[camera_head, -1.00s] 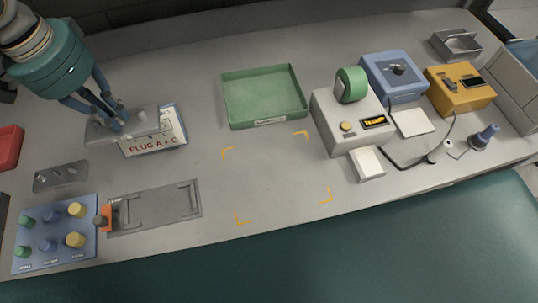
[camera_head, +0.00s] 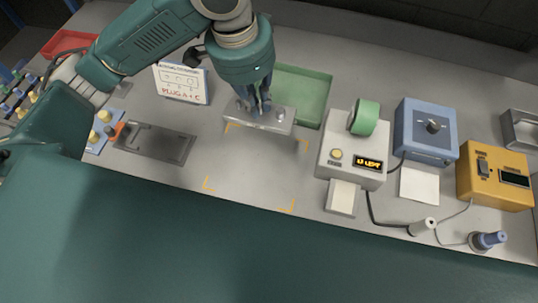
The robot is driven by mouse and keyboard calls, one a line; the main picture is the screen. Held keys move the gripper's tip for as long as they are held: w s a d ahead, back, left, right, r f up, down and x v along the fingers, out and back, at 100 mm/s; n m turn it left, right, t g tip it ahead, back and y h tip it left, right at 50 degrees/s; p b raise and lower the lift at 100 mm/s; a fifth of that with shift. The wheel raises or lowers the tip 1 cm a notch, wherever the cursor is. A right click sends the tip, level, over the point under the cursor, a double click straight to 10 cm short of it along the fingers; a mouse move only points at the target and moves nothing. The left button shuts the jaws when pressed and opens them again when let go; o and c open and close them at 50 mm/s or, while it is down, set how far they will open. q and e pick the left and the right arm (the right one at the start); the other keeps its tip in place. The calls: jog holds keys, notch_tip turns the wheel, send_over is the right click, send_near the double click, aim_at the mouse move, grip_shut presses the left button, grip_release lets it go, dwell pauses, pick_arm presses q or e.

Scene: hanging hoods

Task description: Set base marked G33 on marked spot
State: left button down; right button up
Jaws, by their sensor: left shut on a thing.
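My left gripper (camera_head: 258,106) reaches down from above and is shut on a grey metal base (camera_head: 276,123). The base is a long flat block with a small light knob on its right part. No G33 marking can be read on it. The marked spot (camera_head: 250,168) is a patch of bare bench framed by orange corner marks. In the picture the base covers the far edge of this spot, between the two far corners. I cannot tell how far it is above the bench. My right gripper is not in view.
A green tray (camera_head: 313,92) lies behind the base. A white device with a green roll (camera_head: 345,155) stands right of the spot, with blue (camera_head: 425,130) and yellow (camera_head: 494,176) boxes and cables beyond.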

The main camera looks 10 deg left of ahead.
pick_arm(q)
jog(key=f, duration=0.7)
jog(key=f+p, duration=0.1)
jog(key=f, duration=0.6)
jog(key=shift+a+f, duration=0.2)
jog(key=shift+f, duration=0.15)
notch_tip(320, 180, down, 3)
jog(key=shift+f, duration=0.5)
jog(key=c, duration=1.9)
grip_release()
jog(key=shift+o, duration=0.7)
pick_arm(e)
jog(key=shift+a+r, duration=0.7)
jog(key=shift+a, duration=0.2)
